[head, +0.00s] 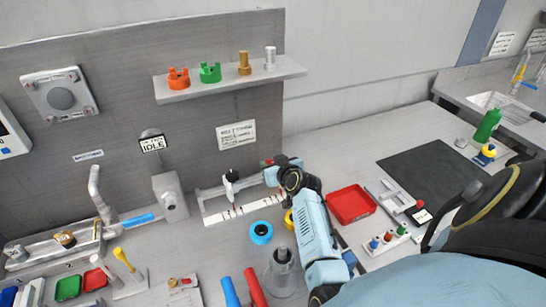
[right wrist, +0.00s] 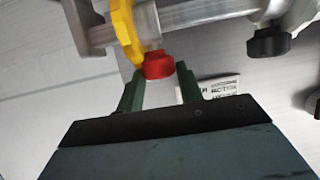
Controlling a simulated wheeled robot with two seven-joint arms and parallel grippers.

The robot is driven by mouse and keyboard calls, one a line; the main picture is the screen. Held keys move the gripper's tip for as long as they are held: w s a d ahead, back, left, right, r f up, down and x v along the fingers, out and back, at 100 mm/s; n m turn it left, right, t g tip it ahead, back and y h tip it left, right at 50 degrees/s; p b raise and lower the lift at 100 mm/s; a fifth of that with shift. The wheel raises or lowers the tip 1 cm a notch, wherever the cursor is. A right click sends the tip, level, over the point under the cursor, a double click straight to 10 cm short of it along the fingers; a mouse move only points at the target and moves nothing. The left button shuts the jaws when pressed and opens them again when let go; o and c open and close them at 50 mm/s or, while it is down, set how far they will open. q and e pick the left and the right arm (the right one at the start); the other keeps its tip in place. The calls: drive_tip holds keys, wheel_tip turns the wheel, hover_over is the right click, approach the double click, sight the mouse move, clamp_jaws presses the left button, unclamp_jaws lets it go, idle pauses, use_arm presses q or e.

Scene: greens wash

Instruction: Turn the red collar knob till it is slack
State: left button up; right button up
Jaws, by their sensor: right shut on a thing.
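The red collar knob (right wrist: 158,66) shows in the right wrist view, below a yellow collar (right wrist: 124,28) on a grey metal rod. My right gripper (right wrist: 161,78) has its two green fingers on either side of the knob and is shut on it. In the head view a small patch of red (head: 267,162) shows at the tip of my right gripper (head: 272,163), by the white rail stand (head: 212,193) at the back wall. My own gripper hides most of the collar there. The knob's turn angle cannot be read. My left gripper is not in view.
A second clamp with a black knob (right wrist: 268,42) sits along the rod. Near my arm on the bench are a blue ring (head: 261,233), a red tray (head: 351,204) and a grey rack (head: 396,196). A shelf (head: 230,80) with several fittings hangs above.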

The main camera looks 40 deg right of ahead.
drive_tip(key=shift+w+a+r+m+g+h+p, duration=0.15)
drive_tip(key=shift+m+g+h+p, duration=0.25)
drive_tip(key=shift+m+h+p, duration=0.8)
drive_tip(key=shift+h+p, duration=0.1)
drive_tip(key=o, duration=1)
